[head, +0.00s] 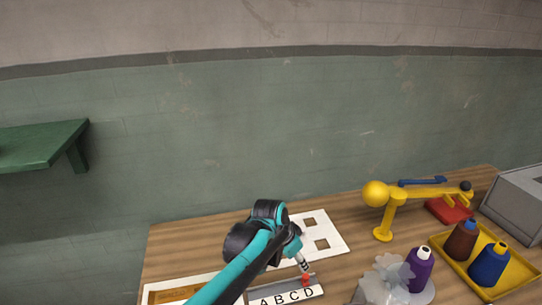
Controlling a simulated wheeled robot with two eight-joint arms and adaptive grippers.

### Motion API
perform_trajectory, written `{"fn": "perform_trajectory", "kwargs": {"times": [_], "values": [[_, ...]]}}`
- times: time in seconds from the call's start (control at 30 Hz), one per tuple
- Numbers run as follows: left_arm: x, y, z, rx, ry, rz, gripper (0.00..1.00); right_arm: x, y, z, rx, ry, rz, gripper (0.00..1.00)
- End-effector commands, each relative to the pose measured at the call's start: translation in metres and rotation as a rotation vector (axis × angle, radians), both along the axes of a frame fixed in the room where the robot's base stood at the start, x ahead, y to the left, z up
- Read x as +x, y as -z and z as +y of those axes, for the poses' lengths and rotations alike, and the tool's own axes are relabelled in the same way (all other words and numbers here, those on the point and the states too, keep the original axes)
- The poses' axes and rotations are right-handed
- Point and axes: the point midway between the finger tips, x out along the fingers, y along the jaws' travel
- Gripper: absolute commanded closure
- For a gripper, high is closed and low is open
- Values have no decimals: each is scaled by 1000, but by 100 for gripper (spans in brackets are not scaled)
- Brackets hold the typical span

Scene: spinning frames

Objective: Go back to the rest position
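My teal and black arm (245,265) comes in from the lower left and bends over the wooden table. Its far end points down near a grey strip marked A B C D (287,296). A slim grey and dark tip (303,262) shows there, close above a small red piece (306,278) on the strip. I cannot tell whether the tip is a finger or something held. The fingers of this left gripper are too small and partly hidden to judge. My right gripper is not in view.
A white board with square holes (334,238) lies behind the arm. To the right stand a yellow arm-like stand (388,215), a purple spool (420,272) by a grey toothed object (380,285), a yellow tray (515,277) with brown and blue spools, and a grey box (520,205). A green shelf (40,143) juts out left.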

Motion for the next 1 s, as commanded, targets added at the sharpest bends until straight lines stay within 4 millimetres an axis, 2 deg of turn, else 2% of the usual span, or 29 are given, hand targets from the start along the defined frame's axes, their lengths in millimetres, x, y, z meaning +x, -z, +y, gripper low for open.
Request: {"fn": "perform_trajectory", "kwargs": {"times": [0.13,0.27,0.43,0.6,0.7,0.8,1.0], "values": [[-13,-17,40,-4,-103,-16,58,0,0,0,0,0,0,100],[-37,-35,97,-14,-267,-44,58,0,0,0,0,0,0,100],[-81,-45,168,-37,-492,-88,58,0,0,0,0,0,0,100],[-129,-39,227,-64,-706,-137,58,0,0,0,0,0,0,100],[-153,-30,252,-81,-813,-164,58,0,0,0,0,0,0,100],[-171,-21,269,-95,-893,-185,58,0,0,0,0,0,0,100],[-187,-11,284,-108,-965,-207,58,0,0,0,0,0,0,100]]}}
